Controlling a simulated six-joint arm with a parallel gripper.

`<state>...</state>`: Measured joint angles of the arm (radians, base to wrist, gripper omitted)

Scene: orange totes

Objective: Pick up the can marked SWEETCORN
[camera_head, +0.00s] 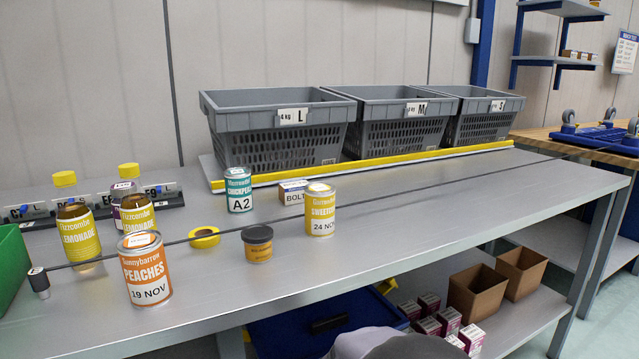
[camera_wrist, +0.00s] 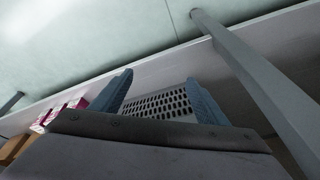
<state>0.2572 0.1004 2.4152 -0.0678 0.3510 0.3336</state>
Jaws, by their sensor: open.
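The can marked SWEETCORN (camera_head: 320,208) stands upright on the grey bench, right of the middle group. It has a yellow label and a white tag reading 24 NOV. Its label text is partly turned from view. My gripper (camera_wrist: 160,88) shows in the wrist view with its two blue-grey fingers apart and nothing held between them. The can does not show in the wrist view, which looks at the floor, a bench leg and the lower shelf. My gripper's fingers are not visible in the head view.
A BOLT box (camera_head: 293,192) sits close behind-left of the can. A CHICKPEAS can (camera_head: 239,190), a dark tin (camera_head: 258,243), yellow tape (camera_head: 204,237) and a PEACHES can (camera_head: 146,270) stand left. Grey crates (camera_head: 280,122) line the back. The bench right of the SWEETCORN can is clear.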

